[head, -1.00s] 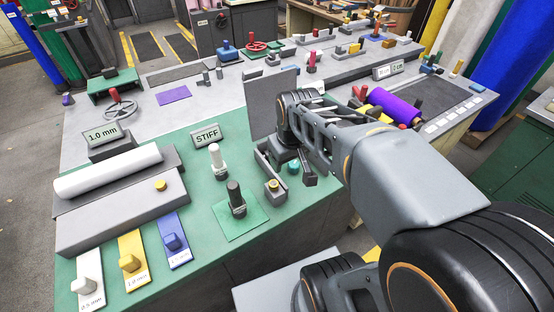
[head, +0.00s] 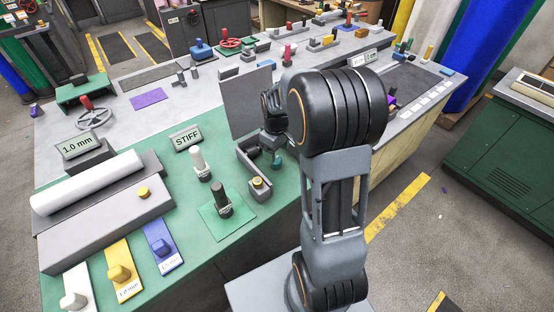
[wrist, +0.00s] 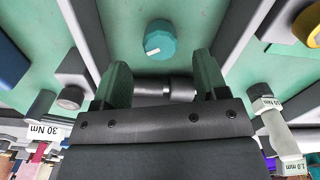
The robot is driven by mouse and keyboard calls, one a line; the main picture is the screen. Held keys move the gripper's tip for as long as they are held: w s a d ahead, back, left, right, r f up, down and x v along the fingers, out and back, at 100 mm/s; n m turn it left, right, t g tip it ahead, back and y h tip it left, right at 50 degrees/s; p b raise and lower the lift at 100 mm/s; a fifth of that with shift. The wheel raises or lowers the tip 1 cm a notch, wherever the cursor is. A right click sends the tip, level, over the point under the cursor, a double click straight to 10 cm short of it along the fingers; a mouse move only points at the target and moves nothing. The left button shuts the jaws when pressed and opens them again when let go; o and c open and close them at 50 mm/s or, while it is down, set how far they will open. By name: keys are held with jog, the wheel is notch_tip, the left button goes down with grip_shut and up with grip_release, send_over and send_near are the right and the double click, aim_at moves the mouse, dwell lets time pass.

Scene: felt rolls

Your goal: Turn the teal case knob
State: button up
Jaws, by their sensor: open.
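The teal case knob (wrist: 160,40) shows in the wrist view, a faceted knob with a white mark on its face. It sits on a green surface between two grey walls. My gripper (wrist: 162,62) is open, with its green finger pads on either side of and below the knob in the picture. I see no contact between pads and knob. In the head view the teal knob (head: 277,161) shows in a grey open case (head: 248,158) with an upright grey lid (head: 247,106). My arm hides part of the case and most of the gripper there.
A black knob (head: 222,198) and a white knob (head: 199,163) stand left of the case. A yellow knob (head: 258,184) stands at its near end. The STIFF sign (head: 187,138) is behind them. Open floor (head: 430,240) lies to the right.

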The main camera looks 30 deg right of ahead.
jog(key=shift+f, duration=2.65)
jog(key=shift+c, duration=0.3)
